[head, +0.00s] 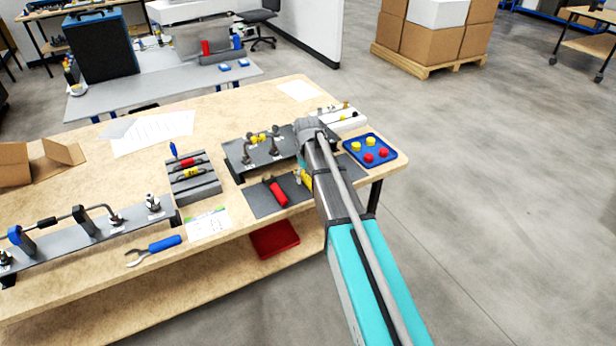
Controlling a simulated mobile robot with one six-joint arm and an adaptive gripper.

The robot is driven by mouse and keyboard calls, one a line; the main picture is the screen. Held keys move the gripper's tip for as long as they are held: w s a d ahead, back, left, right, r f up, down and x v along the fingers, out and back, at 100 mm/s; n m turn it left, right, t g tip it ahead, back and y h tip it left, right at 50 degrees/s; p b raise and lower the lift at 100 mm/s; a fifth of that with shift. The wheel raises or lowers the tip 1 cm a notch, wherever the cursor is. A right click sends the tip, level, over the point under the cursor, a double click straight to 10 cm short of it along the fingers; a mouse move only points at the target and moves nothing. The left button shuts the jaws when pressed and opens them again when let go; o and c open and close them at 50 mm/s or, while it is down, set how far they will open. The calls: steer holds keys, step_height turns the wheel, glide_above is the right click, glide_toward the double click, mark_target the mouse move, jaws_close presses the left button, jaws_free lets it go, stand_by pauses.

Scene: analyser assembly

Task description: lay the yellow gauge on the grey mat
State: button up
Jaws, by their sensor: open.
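The grey mat (256,206) lies flat near the front edge of the wooden table, its right part hidden behind my arm. A yellow piece (303,179), which looks like the yellow gauge, shows at the mat's right side, just left of my forearm. It is partly covered, and I cannot tell whether it rests fully on the mat. A red gauge (278,194) with a dark end lies on the mat to its left. My arm reaches in from the lower right. My gripper is hidden behind the forearm, so its fingertips and their contact with the yellow piece cannot be seen.
Behind the mat stands a dark fixture plate (238,160) with upright fittings. A grey slotted rack (195,190) with coloured pieces is at left. A blue tray (385,140) with yellow and red caps lies right of my arm. A wrench (155,249) lies at the front.

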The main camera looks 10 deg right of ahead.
steer(key=shift+r+p, duration=3.65)
steer(key=shift+r, duration=0.1)
steer(key=w+d+r+p, duration=0.2)
steer(key=d+r+p, duration=0.1)
steer(key=r+p, duration=0.7)
steer(key=shift+w+d, duration=0.15)
steer(key=shift+w, duration=0.15)
steer(key=shift+d, duration=0.1)
